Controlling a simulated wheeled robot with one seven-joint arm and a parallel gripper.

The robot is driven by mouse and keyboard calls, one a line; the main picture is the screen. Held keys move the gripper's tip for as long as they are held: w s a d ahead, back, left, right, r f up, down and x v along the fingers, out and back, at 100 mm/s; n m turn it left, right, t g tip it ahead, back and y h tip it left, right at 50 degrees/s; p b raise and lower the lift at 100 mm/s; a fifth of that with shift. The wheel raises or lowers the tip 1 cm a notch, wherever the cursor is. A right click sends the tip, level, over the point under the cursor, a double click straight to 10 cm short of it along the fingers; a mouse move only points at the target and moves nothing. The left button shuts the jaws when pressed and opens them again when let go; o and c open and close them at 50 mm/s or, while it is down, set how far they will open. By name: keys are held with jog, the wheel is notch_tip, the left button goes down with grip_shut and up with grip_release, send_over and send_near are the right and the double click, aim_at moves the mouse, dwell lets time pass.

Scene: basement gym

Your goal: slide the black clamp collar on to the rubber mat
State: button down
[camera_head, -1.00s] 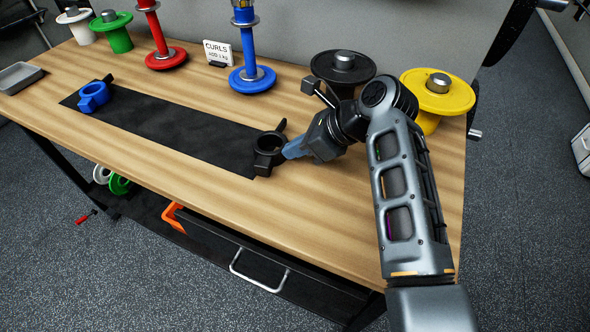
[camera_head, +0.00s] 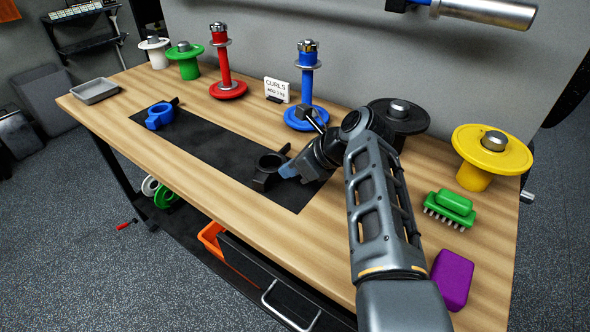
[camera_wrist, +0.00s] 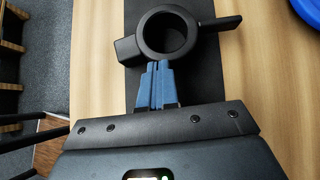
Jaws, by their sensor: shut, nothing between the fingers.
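The black clamp collar (camera_head: 268,168) lies flat on the black rubber mat (camera_head: 215,138), towards the mat's right end, with bare mat on both sides of it. In the wrist view the collar's ring (camera_wrist: 140,36) is over the mat (camera_wrist: 207,70), and its lug and handle appear to reach the mat's long edges or slightly past them. My gripper (camera_head: 287,171) is shut and empty, its blue fingertips (camera_wrist: 159,66) together against or very close to the ring's near side. The collar is not held between them.
A blue collar (camera_head: 160,116) sits at the mat's left end, with clear mat between the two collars. Red (camera_head: 228,90) and blue (camera_head: 307,115) posts and a sign (camera_head: 277,90) stand behind. Black (camera_head: 398,118) and yellow (camera_head: 491,150) spools, a green brush (camera_head: 449,208) and a purple block (camera_head: 451,279) are right.

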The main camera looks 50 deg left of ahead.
jog(key=shift+f, duration=0.1)
jog(key=shift+w+d+p, duration=0.2)
jog(key=shift+d+p, duration=0.3)
jog(key=d, duration=0.1)
jog(key=d+p, duration=0.1)
jog(key=w+d+r+p, duration=0.1)
jog(key=shift+d+r, duration=0.1)
jog(key=shift+d, duration=0.3)
jog(key=v, duration=0.8)
jog(key=shift+d+r, duration=0.2)
jog(key=shift+w, duration=0.1)
